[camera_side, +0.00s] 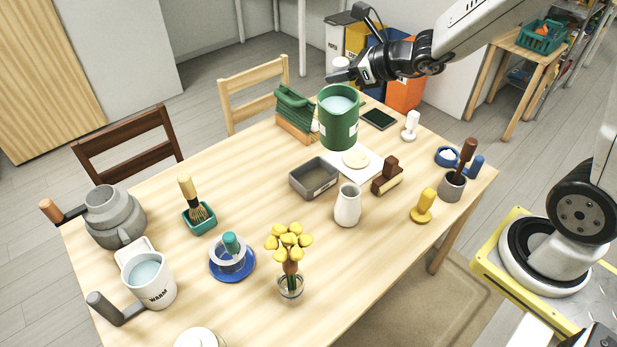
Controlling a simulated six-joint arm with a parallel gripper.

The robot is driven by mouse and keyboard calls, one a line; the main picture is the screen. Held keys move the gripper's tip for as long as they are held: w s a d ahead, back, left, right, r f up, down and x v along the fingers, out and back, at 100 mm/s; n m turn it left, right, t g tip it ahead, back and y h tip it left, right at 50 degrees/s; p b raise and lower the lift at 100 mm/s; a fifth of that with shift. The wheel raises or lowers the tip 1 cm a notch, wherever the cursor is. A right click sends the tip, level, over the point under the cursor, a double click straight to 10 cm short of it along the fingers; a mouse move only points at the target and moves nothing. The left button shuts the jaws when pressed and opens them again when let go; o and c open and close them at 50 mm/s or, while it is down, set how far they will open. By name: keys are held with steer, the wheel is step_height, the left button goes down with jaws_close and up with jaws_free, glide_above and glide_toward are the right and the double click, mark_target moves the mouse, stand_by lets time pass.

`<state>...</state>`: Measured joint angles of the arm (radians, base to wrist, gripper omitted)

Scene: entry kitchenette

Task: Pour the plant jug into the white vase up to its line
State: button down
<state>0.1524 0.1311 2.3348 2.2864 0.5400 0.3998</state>
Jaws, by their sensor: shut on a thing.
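The green plant jug (338,130) is in the air over the back of the table, upright, with pale liquid showing near its rim. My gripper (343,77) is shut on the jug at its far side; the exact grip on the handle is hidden. The white vase (347,207) stands upright on the table, in front of the jug in the picture and slightly to its right. The jug and vase are apart. The vase's line and its inside level are too small to tell.
A grey tray (313,180) stands left of the vase, and a brown block (386,177) stands right of it. A white board (372,163) lies behind. Yellow flowers in a glass (290,285) and a white WARM jug (152,283) stand nearer the front. Bare table lies around the vase's front.

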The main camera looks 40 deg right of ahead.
steer(key=shift+w, duration=0.1)
steer(key=shift+w+d+f, duration=0.2)
steer(key=shift+w+d, duration=0.1)
steer(key=shift+w, duration=0.4)
steer(key=w+d+f+n+g+y, duration=0.1)
steer(key=w+d+f, duration=0.4)
steer(key=w+f, duration=0.3)
steer(key=w+d+f+n+y, duration=0.1)
steer(key=w+d+f+y, duration=0.1)
steer(key=w+d+f, duration=0.6)
step_height(320, 180, down, 12)
steer(key=s+d, duration=0.1)
steer(key=s, duration=0.1)
steer(key=shift+s+g+y, duration=0.35)
steer(key=shift+g+y, duration=0.05)
steer(key=shift+r, duration=0.2)
steer(key=shift+s+a+r+n+t, duration=0.25)
steer(key=shift+s+r+n+t, duration=0.05)
steer(key=shift+r, duration=0.2)
steer(key=shift+s+a+r+n+t, duration=0.2)
steer(key=shift+s+r+n+t, duration=0.1)
steer(key=shift+r, duration=0.2)
